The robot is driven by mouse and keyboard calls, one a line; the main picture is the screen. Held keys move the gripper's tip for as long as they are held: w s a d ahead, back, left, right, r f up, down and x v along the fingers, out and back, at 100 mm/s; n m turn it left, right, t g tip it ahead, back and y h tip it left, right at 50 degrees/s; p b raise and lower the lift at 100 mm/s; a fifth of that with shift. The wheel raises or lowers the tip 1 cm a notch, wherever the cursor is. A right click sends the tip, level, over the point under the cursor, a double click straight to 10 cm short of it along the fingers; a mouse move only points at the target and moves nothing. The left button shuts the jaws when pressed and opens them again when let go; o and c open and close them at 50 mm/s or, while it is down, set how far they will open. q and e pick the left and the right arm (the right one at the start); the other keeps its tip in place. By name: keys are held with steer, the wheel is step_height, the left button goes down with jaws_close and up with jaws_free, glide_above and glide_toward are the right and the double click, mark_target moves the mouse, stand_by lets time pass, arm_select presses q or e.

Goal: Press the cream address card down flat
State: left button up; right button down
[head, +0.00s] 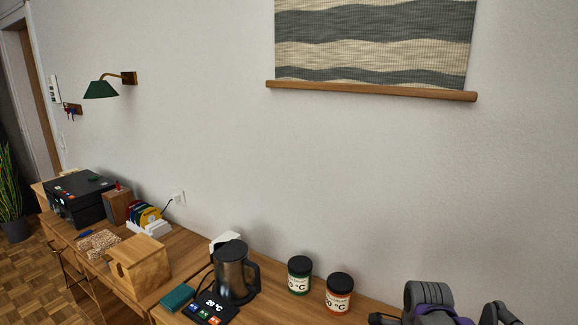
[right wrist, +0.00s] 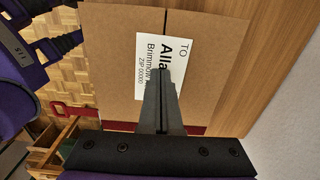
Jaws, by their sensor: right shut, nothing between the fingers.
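The cream address card (right wrist: 148,54), with black print starting "TO", lies on the brown cardboard box (right wrist: 108,40) in the right wrist view. The card looks level with the box top there, but I cannot tell whether every edge lies flat. My right gripper (right wrist: 163,76) is shut and empty, and its fingertips are over the card's printed middle. The fingers hide part of the card. I cannot tell whether they touch it. The card and box do not show in the head view. My left gripper is not clearly seen.
The box sits on a wooden surface (right wrist: 274,50) beside the wall (right wrist: 303,110). A red object (right wrist: 76,112) lies left of the box. In the head view, a kettle (head: 232,275), a green-labelled jar (head: 299,275) and a red-labelled jar (head: 339,293) stand along the wall.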

steer(key=shift+r, duration=0.1)
arm_select(q)
step_height(320, 180, up, 6)
steer(key=w+p, duration=0.2)
steer(key=p, duration=0.2)
steer(key=shift+w, duration=0.2)
arm_select(e)
step_height(320, 180, up, 8)
steer(key=shift+w, duration=0.1)
